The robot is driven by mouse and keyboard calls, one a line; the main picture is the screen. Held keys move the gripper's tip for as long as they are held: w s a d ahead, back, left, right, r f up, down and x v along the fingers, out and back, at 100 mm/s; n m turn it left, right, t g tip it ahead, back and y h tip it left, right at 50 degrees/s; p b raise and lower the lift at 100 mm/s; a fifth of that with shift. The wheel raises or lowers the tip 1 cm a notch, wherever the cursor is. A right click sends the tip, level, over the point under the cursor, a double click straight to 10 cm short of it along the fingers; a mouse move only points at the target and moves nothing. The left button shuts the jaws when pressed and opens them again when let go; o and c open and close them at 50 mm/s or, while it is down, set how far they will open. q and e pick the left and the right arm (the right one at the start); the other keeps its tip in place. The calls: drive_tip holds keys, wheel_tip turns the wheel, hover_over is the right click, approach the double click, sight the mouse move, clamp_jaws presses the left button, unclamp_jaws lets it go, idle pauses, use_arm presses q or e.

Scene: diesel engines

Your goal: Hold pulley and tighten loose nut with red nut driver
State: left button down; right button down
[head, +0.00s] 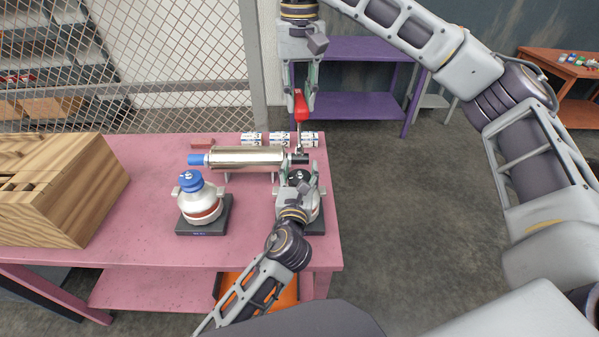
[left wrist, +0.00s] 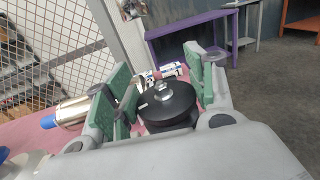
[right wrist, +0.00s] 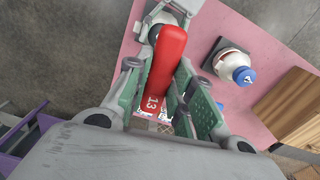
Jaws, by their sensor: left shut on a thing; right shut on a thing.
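The black pulley (left wrist: 172,108) lies between the green finger pads of my left gripper (left wrist: 165,92), which is shut on it. A silver nut (left wrist: 163,88) stands at the pulley's centre. In the head view, my left gripper (head: 298,178) covers most of the pulley at the table's right end. My right gripper (head: 301,92) is shut on the red nut driver (head: 301,108), held upright with its shaft down. The driver's red handle also shows in the right wrist view (right wrist: 168,60), with "13" on it. The driver's tip appears apart from the nut, behind the pulley.
A silver cylinder with a blue end (head: 245,158) lies behind the pulley on the pink table (head: 130,225). A blue-capped unit (head: 203,198) stands on a black base to the left. A wooden box (head: 70,190) is at far left. White-and-blue packs (head: 280,138) lie at the back.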

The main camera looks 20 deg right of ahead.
drive_tip(key=shift+r, duration=0.85)
use_arm(q)
drive_tip(key=shift+c, duration=2.2)
unclamp_jaws()
drive_tip(key=shift+s, duration=0.1)
drive_tip(key=v, duration=1.1)
drive_tip(key=shift+s+a, duration=0.2)
drive_tip(key=shift+s, duration=0.15)
drive_tip(key=shift+s+d+f, duration=0.1)
use_arm(e)
drive_tip(key=shift+s, duration=0.1)
